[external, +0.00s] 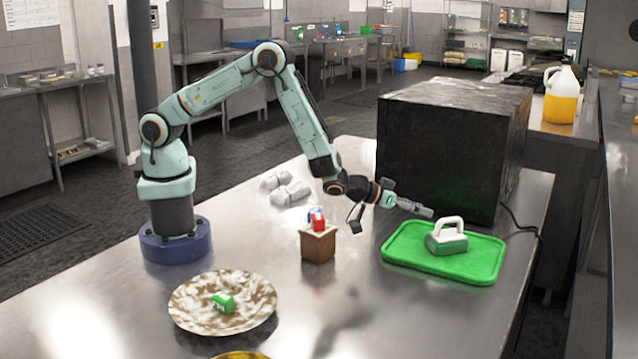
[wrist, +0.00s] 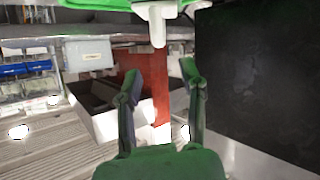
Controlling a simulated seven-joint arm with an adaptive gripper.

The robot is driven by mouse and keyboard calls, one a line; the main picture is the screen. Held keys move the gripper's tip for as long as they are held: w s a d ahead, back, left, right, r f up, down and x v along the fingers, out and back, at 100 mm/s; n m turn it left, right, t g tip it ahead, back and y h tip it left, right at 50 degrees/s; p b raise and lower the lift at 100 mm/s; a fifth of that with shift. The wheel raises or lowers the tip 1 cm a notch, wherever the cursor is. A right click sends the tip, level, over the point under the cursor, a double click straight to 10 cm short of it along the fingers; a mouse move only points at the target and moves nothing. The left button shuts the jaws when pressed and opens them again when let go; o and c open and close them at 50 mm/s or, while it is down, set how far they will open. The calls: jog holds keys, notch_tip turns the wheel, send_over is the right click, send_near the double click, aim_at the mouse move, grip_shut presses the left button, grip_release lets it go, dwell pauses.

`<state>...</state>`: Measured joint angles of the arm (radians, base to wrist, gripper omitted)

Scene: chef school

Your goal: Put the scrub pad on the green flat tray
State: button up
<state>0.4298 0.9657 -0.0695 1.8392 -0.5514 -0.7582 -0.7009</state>
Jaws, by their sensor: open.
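The scrub pad (external: 446,242), with a grey-green base and a white loop handle, sits handle up on the green flat tray (external: 405,262), right of its middle. The tray lies flat on the metal table. My gripper (external: 394,220) is open and empty, above the tray's left back side, to the left of the scrub pad and apart from it. In the wrist view the open fingers (wrist: 160,78) have nothing between them. The white handle (wrist: 157,25) and the green tray edge (wrist: 95,4) show at the top of that view.
A large black box (external: 440,150) stands close behind the tray. A small wooden box (external: 318,245) with red and blue items on top is left of the tray. A speckled plate (external: 190,314) with a green block is at front left. White wrapped items (external: 290,192) lie behind.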

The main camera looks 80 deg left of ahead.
jog(key=s+a+r+n+g+y, duration=0.2)
jog(key=s+a+r+g+y, duration=0.25)
jog(key=s+a+r, duration=0.75)
jog(key=s+a+r+g+h, duration=0.1)
jog(key=s+a+g, duration=0.1)
jog(key=s, duration=0.7)
jog(key=s+a+r+m+g, duration=0.1)
jog(key=s+g, duration=0.3)
jog(key=s, duration=0.5)
jog(key=s+a+r+m+g+h, duration=0.1)
jog(key=s+a+g, duration=0.1)
jog(key=s, duration=0.7)
jog(key=shift+s+a+r+g+h, duration=0.15)
jog(key=shift+s+a+g+h, duration=0.2)
jog(key=shift+g, duration=0.3)
